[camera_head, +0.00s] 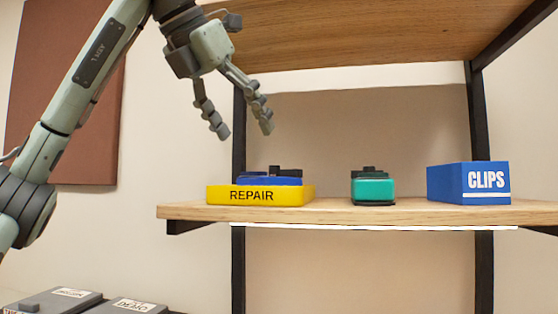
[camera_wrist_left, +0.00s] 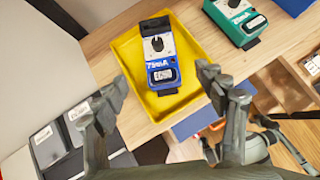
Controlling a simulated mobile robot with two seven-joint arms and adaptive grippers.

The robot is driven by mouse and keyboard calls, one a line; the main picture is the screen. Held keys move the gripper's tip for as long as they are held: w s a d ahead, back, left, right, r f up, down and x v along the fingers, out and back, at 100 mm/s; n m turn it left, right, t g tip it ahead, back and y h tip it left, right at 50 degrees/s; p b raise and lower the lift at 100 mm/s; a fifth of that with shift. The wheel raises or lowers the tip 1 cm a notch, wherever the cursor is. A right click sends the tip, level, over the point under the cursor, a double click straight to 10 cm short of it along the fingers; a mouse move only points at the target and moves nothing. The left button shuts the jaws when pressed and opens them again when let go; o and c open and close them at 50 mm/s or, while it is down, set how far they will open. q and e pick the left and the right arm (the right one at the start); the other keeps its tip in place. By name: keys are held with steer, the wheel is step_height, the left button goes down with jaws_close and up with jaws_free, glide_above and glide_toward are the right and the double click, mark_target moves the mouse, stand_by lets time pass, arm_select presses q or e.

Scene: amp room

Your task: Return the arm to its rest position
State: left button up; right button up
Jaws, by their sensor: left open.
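My left arm (camera_head: 75,105) comes in from the left in the head view. Its gripper (camera_head: 243,130) is open and empty, pointing down above the left part of the shelf. In the left wrist view the two fingers of the left gripper (camera_wrist_left: 165,98) stand apart with nothing between them. Below them is a yellow tray (camera_wrist_left: 127,58), marked REPAIR in the head view (camera_head: 225,195). A blue pedal (camera_wrist_left: 158,55) lies in the tray; its top shows in the head view (camera_head: 268,181). The gripper is apart from both.
A teal pedal (camera_head: 373,189) and a blue CLIPS box (camera_head: 465,184) stand to the right on the wooden shelf (camera_head: 330,211). An upper shelf (camera_head: 370,35) and dark posts (camera_head: 478,110) frame the space. Grey cases (camera_head: 52,301) sit low at the left.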

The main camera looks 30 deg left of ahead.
mark_target(271, 168)
arm_select(q)
steer(key=x, duration=1.1)
steer(key=shift+w+f, duration=0.2)
steer(key=shift+f, duration=0.1)
steer(key=shift+w+d+r, duration=0.1)
steer(key=shift+r, duration=1.15)
